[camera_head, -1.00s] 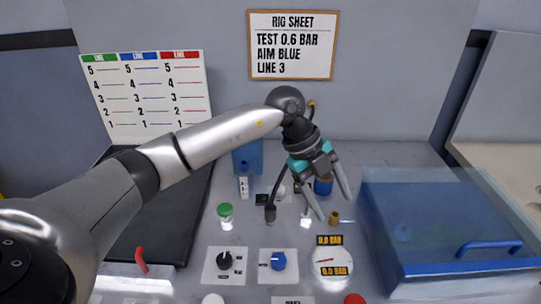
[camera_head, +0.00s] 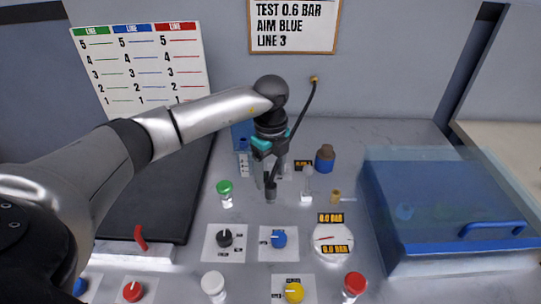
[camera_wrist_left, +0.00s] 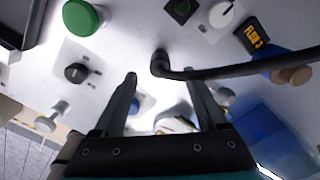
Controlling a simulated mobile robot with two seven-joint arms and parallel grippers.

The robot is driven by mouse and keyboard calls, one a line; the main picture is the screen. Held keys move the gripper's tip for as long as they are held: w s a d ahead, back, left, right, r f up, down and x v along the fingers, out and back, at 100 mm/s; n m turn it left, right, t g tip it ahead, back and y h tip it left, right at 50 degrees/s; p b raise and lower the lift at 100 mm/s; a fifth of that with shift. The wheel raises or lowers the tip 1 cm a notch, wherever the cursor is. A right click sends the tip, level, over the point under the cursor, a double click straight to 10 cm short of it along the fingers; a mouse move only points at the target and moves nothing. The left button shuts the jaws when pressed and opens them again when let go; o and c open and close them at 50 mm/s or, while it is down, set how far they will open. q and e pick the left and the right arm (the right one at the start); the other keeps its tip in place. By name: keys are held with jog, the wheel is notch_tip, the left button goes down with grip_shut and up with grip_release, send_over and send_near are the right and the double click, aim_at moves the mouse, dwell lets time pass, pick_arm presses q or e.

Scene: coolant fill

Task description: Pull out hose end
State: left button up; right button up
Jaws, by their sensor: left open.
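The black hose (camera_head: 304,112) runs from a brass fitting (camera_head: 314,79) on the back wall down to the bench. Its thick dark end (camera_head: 270,190) stands at the bench top, behind the blue knob; whether it sits in a socket is hidden. My left gripper (camera_head: 265,180) points down at the hose end, open, with nothing gripped. In the left wrist view, the hose end (camera_wrist_left: 161,62) shows just beyond and between the two open fingertips (camera_wrist_left: 160,78), and the hose bends off to the right over the right finger's side. My right gripper is out of view.
A black knob (camera_head: 225,238), a blue knob (camera_head: 278,238) and a gauge (camera_head: 333,238) lie in front. A blue clear-lidded box (camera_head: 440,215) fills the right, a dark panel (camera_head: 150,195) the left.

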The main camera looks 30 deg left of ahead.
aim_at(271, 185)
pick_arm(q)
jog(key=shift+f, duration=2.65)
jog(key=shift+c, duration=0.4)
grip_shut()
jog(key=c, duration=0.6)
grip_release()
jog(key=c, duration=0.5)
jog(key=shift+r, duration=0.4)
jog(key=shift+r+p, duration=2.35)
jog(key=shift+r, duration=0.1)
